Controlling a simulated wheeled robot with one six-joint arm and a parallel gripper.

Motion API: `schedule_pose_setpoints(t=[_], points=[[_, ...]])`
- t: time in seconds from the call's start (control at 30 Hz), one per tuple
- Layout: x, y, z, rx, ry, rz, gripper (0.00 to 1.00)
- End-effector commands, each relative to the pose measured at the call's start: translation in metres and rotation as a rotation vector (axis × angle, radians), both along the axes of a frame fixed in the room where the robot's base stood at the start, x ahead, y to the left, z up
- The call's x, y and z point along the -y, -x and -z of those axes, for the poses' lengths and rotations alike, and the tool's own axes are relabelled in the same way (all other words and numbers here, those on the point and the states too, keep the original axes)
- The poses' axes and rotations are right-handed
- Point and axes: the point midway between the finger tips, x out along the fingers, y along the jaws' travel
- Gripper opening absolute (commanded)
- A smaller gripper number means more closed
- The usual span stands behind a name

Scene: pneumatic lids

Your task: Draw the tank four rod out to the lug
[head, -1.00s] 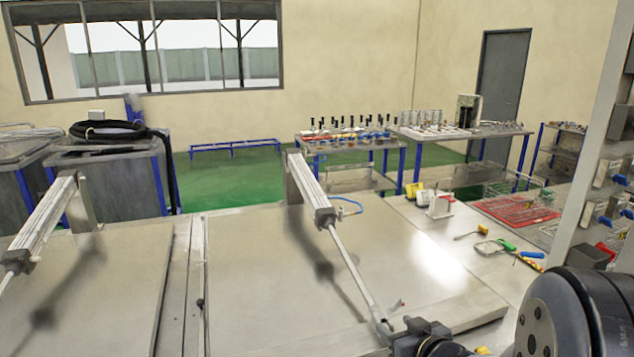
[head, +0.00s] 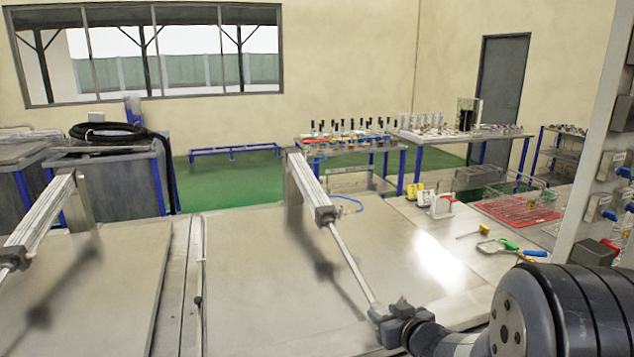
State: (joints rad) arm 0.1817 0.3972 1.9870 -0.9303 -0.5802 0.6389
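A pneumatic cylinder (head: 311,187) slants down over the nearer middle tank lid (head: 262,270). Its thin bright rod (head: 352,267) runs from the cylinder's lower end down to the right. My gripper (head: 385,313) is at the rod's lower end, and its dark fingers overlap the rod tip there. The tip is hidden, so I cannot tell whether the fingers are shut on it. The lug cannot be made out; my gripper and arm cover that part of the lid. No tank number is readable.
Another cylinder (head: 42,220) stands over the left lid (head: 100,290). A grey post (head: 597,150) with boxes rises at the right.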

Motion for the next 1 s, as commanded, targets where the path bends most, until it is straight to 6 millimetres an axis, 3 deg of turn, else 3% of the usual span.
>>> schedule_pose_setpoints(t=[0.43,1.0], points=[[0.0001,0.0002,0.0,0.0,0.0,0.0,0.03],[0.0012,0.0033,0.0013,-0.002,0.001,0.0,0.02]])
